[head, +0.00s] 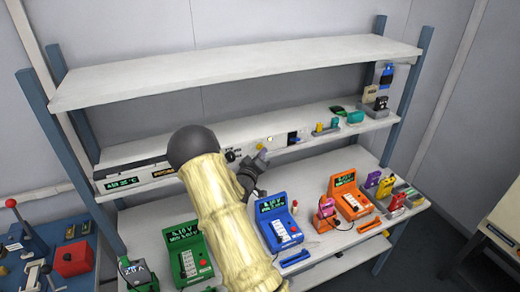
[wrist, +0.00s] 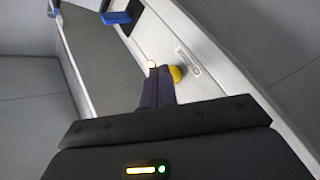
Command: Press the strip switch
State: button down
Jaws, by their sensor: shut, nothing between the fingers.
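A pale strip (head: 250,135) runs along the front of the middle shelf. It also shows in the wrist view (wrist: 215,85), with a small label on its face. A small lit spot with an orange rim, seemingly the strip switch (head: 270,139), is on this strip; it shows in the wrist view (wrist: 152,65) just beyond my fingertips. My gripper (head: 263,156) is shut and empty, close in front of the strip and below the lit spot. In the wrist view the fingers (wrist: 157,82) partly cover a yellow piece (wrist: 176,74). I cannot tell whether they touch the strip.
Below stand a green charger (head: 188,255), a blue charger (head: 278,222) and an orange charger (head: 350,197). The top shelf (head: 240,67) overhangs and is bare.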

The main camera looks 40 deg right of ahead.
jog(key=shift+w, duration=0.1)
dwell(0.3)
jog(key=shift+w+d, duration=0.1)
jog(key=shift+w, duration=0.3)
dwell(0.4)
jog(key=shift+s+b, duration=0.45)
jog(key=shift+s, duration=0.05)
jog(key=s+a+b, duration=0.1)
jog(key=s, duration=0.5)
jog(key=shift+a, duration=0.35)
jog(key=shift+w+d, duration=0.1)
dwell(1.4)
